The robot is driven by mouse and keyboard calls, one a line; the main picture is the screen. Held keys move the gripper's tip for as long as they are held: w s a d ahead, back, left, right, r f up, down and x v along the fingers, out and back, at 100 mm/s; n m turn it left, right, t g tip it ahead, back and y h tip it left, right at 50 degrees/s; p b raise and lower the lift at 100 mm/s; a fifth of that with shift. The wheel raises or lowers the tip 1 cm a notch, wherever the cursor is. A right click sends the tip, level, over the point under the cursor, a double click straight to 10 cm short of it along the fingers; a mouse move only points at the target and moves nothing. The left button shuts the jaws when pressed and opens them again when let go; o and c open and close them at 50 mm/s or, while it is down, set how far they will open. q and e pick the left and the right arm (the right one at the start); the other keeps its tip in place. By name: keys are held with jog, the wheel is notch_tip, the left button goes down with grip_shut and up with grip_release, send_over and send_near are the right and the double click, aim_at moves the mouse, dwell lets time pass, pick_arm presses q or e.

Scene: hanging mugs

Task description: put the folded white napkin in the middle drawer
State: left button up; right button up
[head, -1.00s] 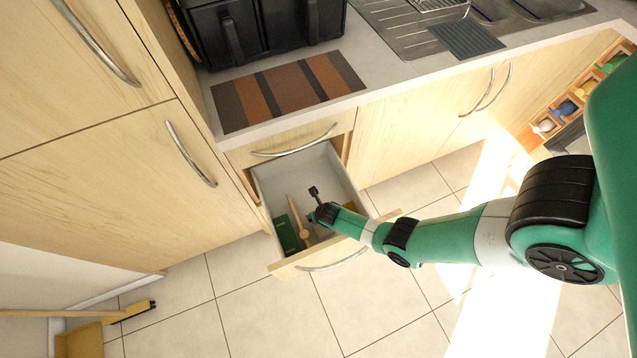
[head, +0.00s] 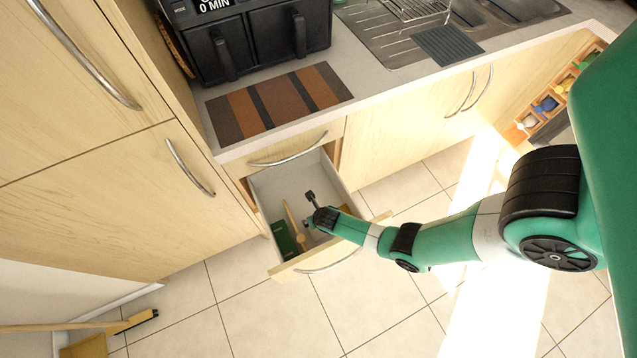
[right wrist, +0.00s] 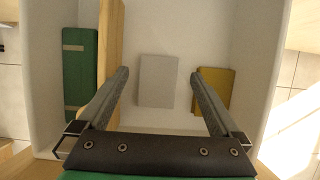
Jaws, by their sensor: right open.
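The drawer (head: 287,269) below the closed top drawer front is pulled open. In the right wrist view its white inside (right wrist: 258,60) fills most of the picture. The folded white napkin (right wrist: 157,82) lies flat on the drawer floor, a pale rectangle. My right gripper (right wrist: 160,75) is open and empty over the drawer, with the napkin showing between its fingers. Whether the fingers touch it I cannot tell. In the head view my right gripper (head: 311,198) reaches in over the drawer, and the napkin is not clearly visible there. My left gripper is not in view.
The drawer also holds a green box (right wrist: 79,75), a long wooden piece (right wrist: 112,45) and a yellow item (right wrist: 213,88). A black appliance (head: 250,40) and striped mat (head: 275,102) are on the counter. A broom (head: 135,320) lies on the floor at left.

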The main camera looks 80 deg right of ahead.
pick_arm(q)
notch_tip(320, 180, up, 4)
jog(key=p, duration=0.2)
jog(key=shift+p, duration=0.3)
pick_arm(e)
jog(key=v, duration=0.7)
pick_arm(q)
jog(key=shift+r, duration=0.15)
pick_arm(e)
jog(key=shift+w, duration=0.1)
